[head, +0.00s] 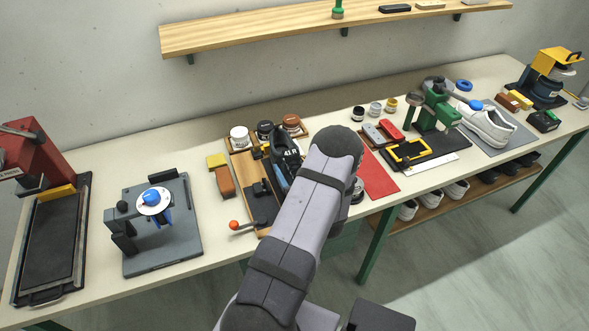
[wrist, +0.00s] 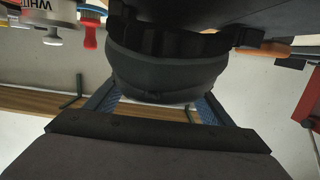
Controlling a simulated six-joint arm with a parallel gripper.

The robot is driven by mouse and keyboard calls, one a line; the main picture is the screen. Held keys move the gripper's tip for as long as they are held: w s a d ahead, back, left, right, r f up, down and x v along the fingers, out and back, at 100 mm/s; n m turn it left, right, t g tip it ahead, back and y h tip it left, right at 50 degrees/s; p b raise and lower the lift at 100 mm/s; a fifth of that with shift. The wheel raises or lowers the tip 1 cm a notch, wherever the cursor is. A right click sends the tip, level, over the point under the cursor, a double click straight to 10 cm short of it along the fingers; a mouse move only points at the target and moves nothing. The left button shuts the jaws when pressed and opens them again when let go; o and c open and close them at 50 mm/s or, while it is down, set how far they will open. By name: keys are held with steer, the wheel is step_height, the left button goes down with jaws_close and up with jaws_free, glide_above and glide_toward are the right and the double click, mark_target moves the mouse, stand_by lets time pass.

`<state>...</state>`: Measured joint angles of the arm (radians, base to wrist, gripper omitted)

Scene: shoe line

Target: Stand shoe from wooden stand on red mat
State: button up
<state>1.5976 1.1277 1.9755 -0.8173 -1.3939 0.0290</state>
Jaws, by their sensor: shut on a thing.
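In the wrist view the dark shoe (wrist: 165,65) fills the upper middle. My gripper (wrist: 155,100) has a blue-padded finger on each side of its rounded dark end and is shut on it. In the head view my arm hides the fingers. I cannot tell whether the shoe still touches the stand. The red mat (head: 379,179) lies flat just right of my arm, its left part hidden by the arm.
An orange ball-ended lever (head: 234,225) sticks out at the stand's front. Jars (head: 265,130) stand behind it. A grey press with a blue knob (head: 155,205) stands left.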

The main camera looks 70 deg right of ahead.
steer(key=shift+f, duration=0.65)
steer(key=shift+f, duration=0.1)
steer(key=shift+f, duration=0.15)
steer(key=o, duration=1.4)
steer(key=shift+c, duration=0.2)
steer(key=shift+s+a, duration=0.2)
steer(key=shift+s, duration=0.05)
steer(key=b+v, duration=0.3)
steer(key=v, duration=0.2)
steer(key=shift+s+a+f+b, duration=0.1)
steer(key=shift+s+a+b, duration=0.05)
steer(key=shift+a+b, duration=0.2)
steer(key=shift+o, duration=0.4)
steer(key=shift+s+a, duration=0.35)
steer(key=shift+a, duration=0.05)
